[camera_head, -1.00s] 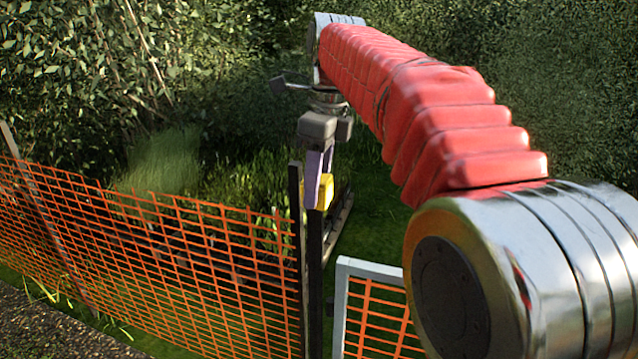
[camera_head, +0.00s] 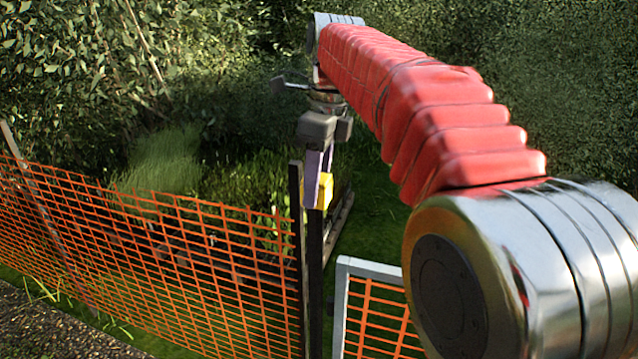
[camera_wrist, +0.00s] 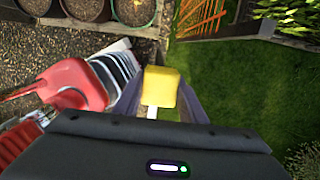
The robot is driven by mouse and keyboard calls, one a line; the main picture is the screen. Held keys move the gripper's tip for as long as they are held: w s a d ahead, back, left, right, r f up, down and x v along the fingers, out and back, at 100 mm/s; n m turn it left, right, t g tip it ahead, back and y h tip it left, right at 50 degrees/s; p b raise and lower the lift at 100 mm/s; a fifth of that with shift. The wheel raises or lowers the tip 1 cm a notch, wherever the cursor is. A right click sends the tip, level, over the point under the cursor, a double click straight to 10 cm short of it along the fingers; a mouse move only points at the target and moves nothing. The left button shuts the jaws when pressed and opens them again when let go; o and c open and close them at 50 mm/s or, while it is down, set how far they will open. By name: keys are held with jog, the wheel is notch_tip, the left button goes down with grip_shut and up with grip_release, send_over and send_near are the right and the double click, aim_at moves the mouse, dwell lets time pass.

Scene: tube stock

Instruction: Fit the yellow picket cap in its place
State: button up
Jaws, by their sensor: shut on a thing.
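The yellow picket cap (camera_head: 326,191) is between the purple fingers of my gripper (camera_head: 318,190), which is shut on it and points down. In the head view the fingers partly hide the cap. It shows beside the top of a dark post (camera_head: 315,255); I cannot tell whether they touch. A second dark post (camera_head: 295,230) stands just to the left. In the wrist view the cap (camera_wrist: 160,87) sits between the fingertips of my gripper (camera_wrist: 160,95), with a pale strip below it.
Orange mesh fence (camera_head: 170,250) runs left from the posts. A grey-framed orange mesh panel (camera_head: 342,300) stands to the right. Grass lies beyond, with dense bushes behind. The wrist view shows several round pots (camera_wrist: 133,12) at upper left and open grass (camera_wrist: 235,85) at right.

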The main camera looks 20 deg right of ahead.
jog(key=shift+f, duration=0.25)
jog(key=shift+f, duration=0.35)
jog(key=shift+f, duration=1.15)
jog(key=shift+f, duration=0.4)
jog(key=shift+f, duration=0.45)
jog(key=o, duration=1.1)
jog(key=shift+r, duration=0.1)
